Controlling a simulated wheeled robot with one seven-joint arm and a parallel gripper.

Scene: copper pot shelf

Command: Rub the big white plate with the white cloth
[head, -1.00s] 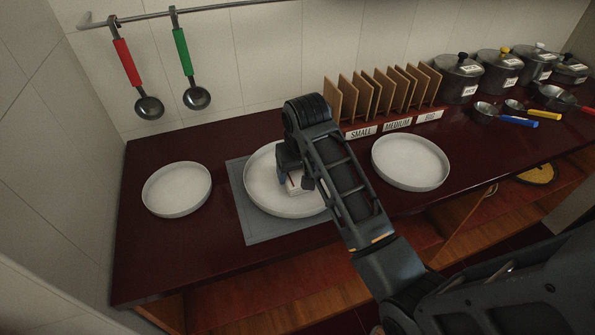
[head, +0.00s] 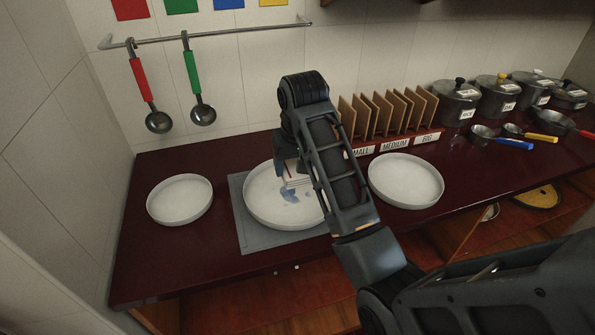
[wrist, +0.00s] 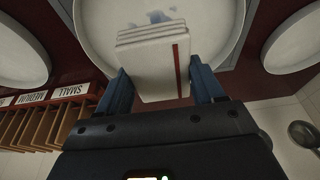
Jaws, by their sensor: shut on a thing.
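The big white plate (head: 262,208) lies on a grey mat (head: 262,240) in the middle of the counter. Blue-grey marks (head: 290,195) show on its surface; they also appear in the wrist view (wrist: 155,17). My gripper (wrist: 162,80) is shut on the folded white cloth (wrist: 150,58), which has a red stripe and sits between the two blue fingers. In the head view the cloth (head: 297,182) is over the back part of the plate, partly hidden by my arm. I cannot tell whether the cloth touches the plate.
Smaller white plates stand left (head: 180,200) and right (head: 406,182) of the mat. A rack of brown boards (head: 390,115) with size labels is behind. Lidded pots (head: 458,100) and small pans are at the back right. Two ladles (head: 158,122) hang from a wall rail.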

